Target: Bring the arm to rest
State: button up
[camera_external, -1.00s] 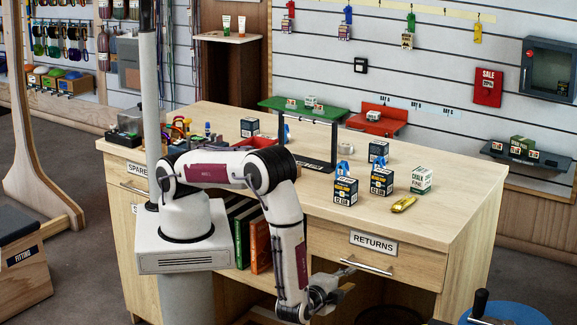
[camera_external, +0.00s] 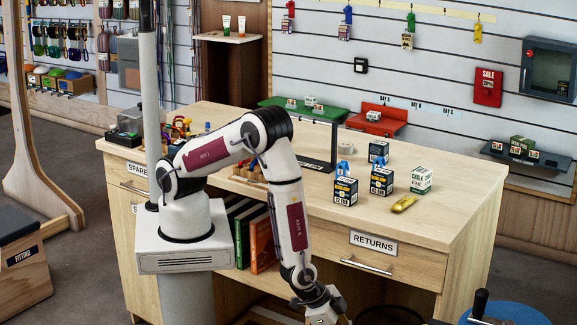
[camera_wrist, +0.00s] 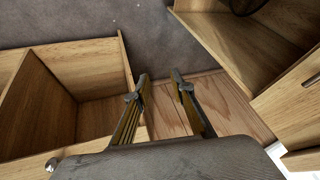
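My arm reaches from its base over the front of the wooden desk (camera_external: 440,228) and bends down in front of it. My gripper hangs low at the bottom edge of the external view, mostly cut off or hidden there. In the wrist view my gripper (camera_wrist: 160,84) shows two fingers standing apart with nothing between them. Behind the fingers lie wooden boards and grey floor.
The "RETURNS" drawer (camera_external: 373,242) with its metal handle is right of my arm. Small boxes (camera_external: 345,190) and a yellow carabiner (camera_external: 404,203) lie on the desktop. Books (camera_external: 261,243) stand on the desk's shelf. A blue round thing (camera_external: 515,313) is at lower right.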

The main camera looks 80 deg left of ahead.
jog(key=s+a+r+n+g+h, duration=0.1)
jog(key=s+a+r+g+h, duration=0.15)
jog(key=r, duration=0.65)
jog(key=s+a+r+g+h, duration=0.1)
jog(key=s+a+r+g, duration=0.2)
jog(key=r, duration=0.7)
jog(key=s+a+r+n+t+y, duration=0.1)
jog(key=s+a+r, duration=0.2)
jog(key=a+r, duration=0.4)
jog(key=s+a+r+n+t+y, duration=0.1)
jog(key=s+a+r, duration=0.3)
jog(key=a, duration=1)
jog(key=s+a+r+n+t+y, duration=0.2)
jog(key=s+a+r+n+t, duration=0.1)
jog(key=a+r, duration=0.7)
jog(key=shift+s+a+r, duration=0.25)
jog(key=shift+s, duration=0.2)
